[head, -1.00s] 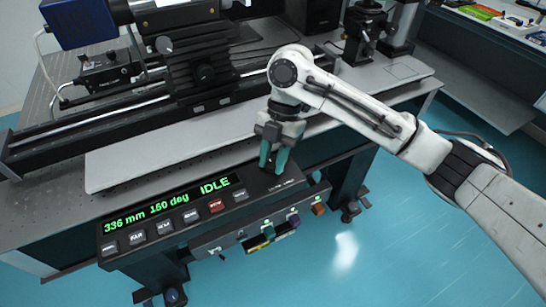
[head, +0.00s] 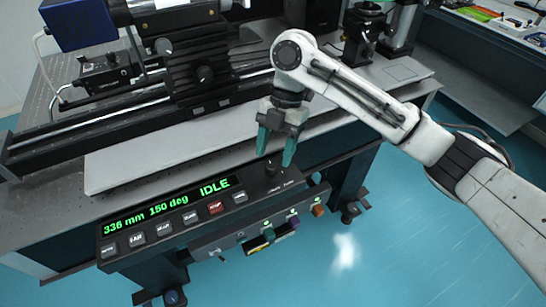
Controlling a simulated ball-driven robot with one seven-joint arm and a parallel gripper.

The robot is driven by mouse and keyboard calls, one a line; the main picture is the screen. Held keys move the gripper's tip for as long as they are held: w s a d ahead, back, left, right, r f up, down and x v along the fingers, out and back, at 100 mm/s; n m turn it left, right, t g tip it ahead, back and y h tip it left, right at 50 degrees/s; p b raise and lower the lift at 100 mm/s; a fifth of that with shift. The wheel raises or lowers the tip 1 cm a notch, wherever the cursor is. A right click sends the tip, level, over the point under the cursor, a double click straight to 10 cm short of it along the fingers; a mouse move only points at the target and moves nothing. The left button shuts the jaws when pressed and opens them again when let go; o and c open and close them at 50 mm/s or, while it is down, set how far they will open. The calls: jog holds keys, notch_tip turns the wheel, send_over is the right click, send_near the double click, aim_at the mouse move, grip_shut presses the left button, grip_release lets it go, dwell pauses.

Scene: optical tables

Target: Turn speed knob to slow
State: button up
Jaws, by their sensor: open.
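The control panel (head: 190,190) runs along the front edge of the optical table. Its green display (head: 165,207) reads 336 mm, 150 deg and IDLE. A small dark speed knob (head: 271,167) stands near the panel's right end, with small lettering beside it too small to read. My gripper (head: 275,153) has teal fingers pointing down. It is open and empty, with its fingertips just above the knob and apart from it. The knob's exact setting cannot be told.
Several buttons, one red (head: 215,207), line the panel under the display. A lower strip with coloured knobs (head: 285,228) juts out below. A pale grey plate (head: 190,150) and a rail stage (head: 200,75) lie behind. Blue floor is clear at right.

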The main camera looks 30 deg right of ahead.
jog(key=v, duration=0.8)
